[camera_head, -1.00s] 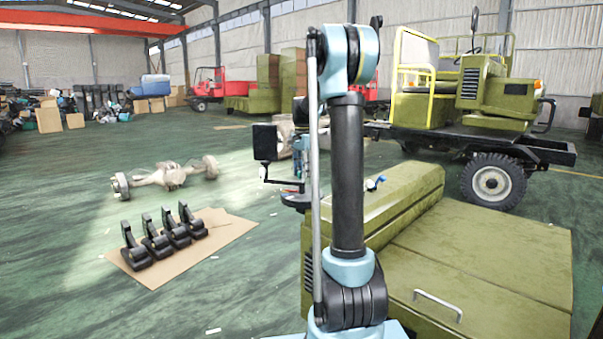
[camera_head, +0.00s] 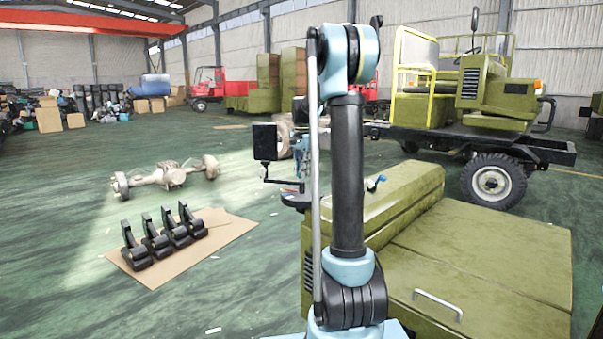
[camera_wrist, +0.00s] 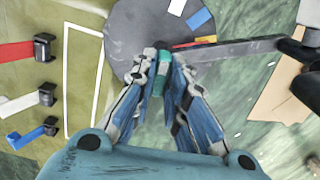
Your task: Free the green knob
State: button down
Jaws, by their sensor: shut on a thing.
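In the wrist view a small teal-green piece, which looks like the green knob (camera_wrist: 160,59), sits between my fingertips. My gripper (camera_wrist: 156,72) is shut on it. The fingers hide part of it, and I cannot tell how it is attached. It lies at the edge of a round dark grey plate (camera_wrist: 135,30), beside a long grey bar (camera_wrist: 225,50) that runs right. In the head view my arm hides most of the gripper and the knob.
White, blue and red pieces lie on the plate. An olive cabinet (camera_head: 480,260) stands right of my arm; black brackets (camera_head: 155,240) lie on cardboard at left.

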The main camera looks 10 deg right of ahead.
jog(key=n, duration=0.8)
jog(key=shift+n, duration=0.4)
jog(key=n, duration=0.3)
jog(key=shift+n, duration=2.3)
jog(key=c, duration=1.6)
grip_release()
jog(key=shift+r, duration=0.15)
notch_tip(320, 180, up, 12)
jog(key=shift+f, duration=0.2)
